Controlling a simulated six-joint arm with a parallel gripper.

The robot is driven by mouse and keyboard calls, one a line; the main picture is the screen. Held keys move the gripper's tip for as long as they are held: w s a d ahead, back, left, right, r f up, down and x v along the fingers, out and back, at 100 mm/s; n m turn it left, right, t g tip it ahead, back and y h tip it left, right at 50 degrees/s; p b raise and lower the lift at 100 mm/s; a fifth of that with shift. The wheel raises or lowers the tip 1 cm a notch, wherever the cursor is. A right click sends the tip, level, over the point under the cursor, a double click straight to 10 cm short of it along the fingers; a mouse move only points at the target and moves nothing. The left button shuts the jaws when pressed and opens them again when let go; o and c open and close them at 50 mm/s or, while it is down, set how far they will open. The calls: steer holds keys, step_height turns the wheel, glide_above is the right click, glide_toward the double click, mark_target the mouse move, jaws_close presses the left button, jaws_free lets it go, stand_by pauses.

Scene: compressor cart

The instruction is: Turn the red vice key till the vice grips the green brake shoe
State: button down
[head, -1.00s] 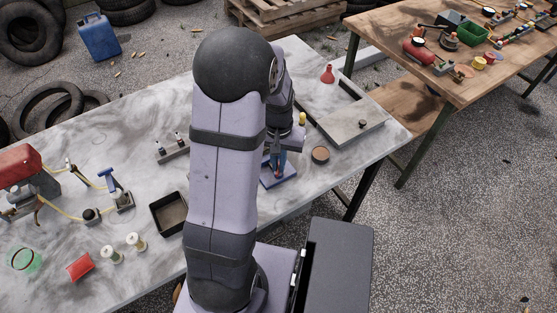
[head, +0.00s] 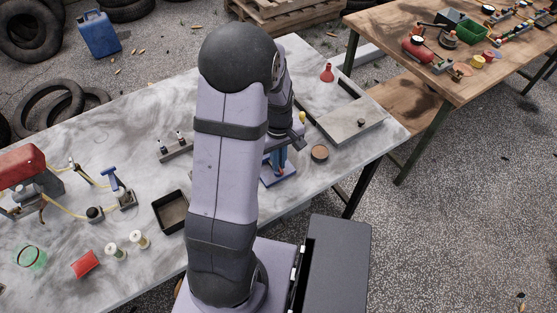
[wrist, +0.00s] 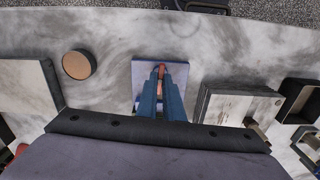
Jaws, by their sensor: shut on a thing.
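My gripper (wrist: 160,82) points down over the vice, its two blue fingers close together. It is shut on the red vice key (wrist: 161,69), of which only a small red end shows between the fingertips. The vice (wrist: 140,72) shows mostly as a flat blue-violet base on the marble table; its base also shows in the head view (head: 270,180), partly behind my arm. The fingers hide the jaws of the vice. I cannot make out the green brake shoe or whether the vice touches it.
A round brown-topped disc (head: 320,153) stands right of the vice, with a grey slab (head: 350,122) beyond it. A black tray (head: 162,212) and a grey holder with pegs (head: 175,151) are to the left. Bare marble lies around the vice base.

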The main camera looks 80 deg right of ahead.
steer(key=shift+d, duration=0.1)
stand_by(0.3)
steer(key=c, duration=1.9)
jaws_free()
steer(key=shift+r, duration=0.1)
steer(key=shift+r+b, duration=0.6)
steer(key=shift+r, duration=3)
